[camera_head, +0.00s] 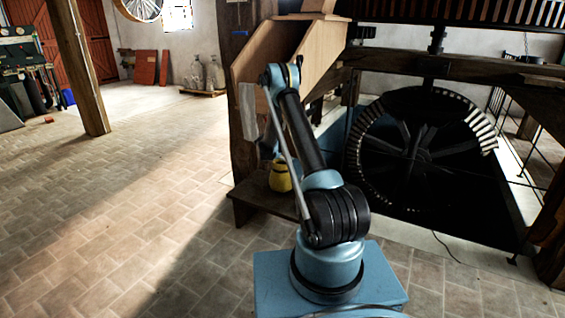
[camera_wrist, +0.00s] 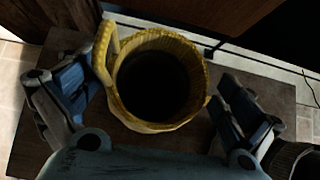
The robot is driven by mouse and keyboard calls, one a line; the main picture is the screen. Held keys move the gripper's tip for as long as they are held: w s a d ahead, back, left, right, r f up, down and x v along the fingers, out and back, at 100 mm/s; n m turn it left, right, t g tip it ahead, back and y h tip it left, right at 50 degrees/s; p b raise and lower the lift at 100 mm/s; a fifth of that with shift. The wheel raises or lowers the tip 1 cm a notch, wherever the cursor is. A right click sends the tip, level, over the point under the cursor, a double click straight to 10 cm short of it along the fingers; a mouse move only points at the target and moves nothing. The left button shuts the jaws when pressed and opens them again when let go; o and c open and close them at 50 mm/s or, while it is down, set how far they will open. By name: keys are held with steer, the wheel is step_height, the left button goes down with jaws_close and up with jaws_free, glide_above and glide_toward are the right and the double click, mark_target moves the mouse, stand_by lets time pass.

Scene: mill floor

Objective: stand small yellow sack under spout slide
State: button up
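The small yellow sack (camera_head: 279,178) stands upright on a low wooden bench (camera_head: 246,197), partly hidden by my arm in the head view. In the wrist view the sack (camera_wrist: 158,128) shows its round open mouth, dark inside, with a raised yellow roll on its left rim. My gripper (camera_wrist: 158,96) is open, with one finger on each side of the sack. The right finger looks slightly apart from it; I cannot tell whether the left finger touches it. The wooden spout slide (camera_head: 262,58) slopes above the bench, its lower part partly hidden by my arm.
A dark toothed gear wheel (camera_head: 420,150) stands in a pit to the right of the bench. A wooden post (camera_head: 78,65) rises at the left. Glass bottles (camera_head: 205,75) stand on a pallet by the back wall.

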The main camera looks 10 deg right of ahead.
steer(key=shift+s+r, duration=0.1)
steer(key=v, duration=1.1)
steer(key=shift+s+a+r, duration=0.2)
steer(key=shift+a, duration=0.1)
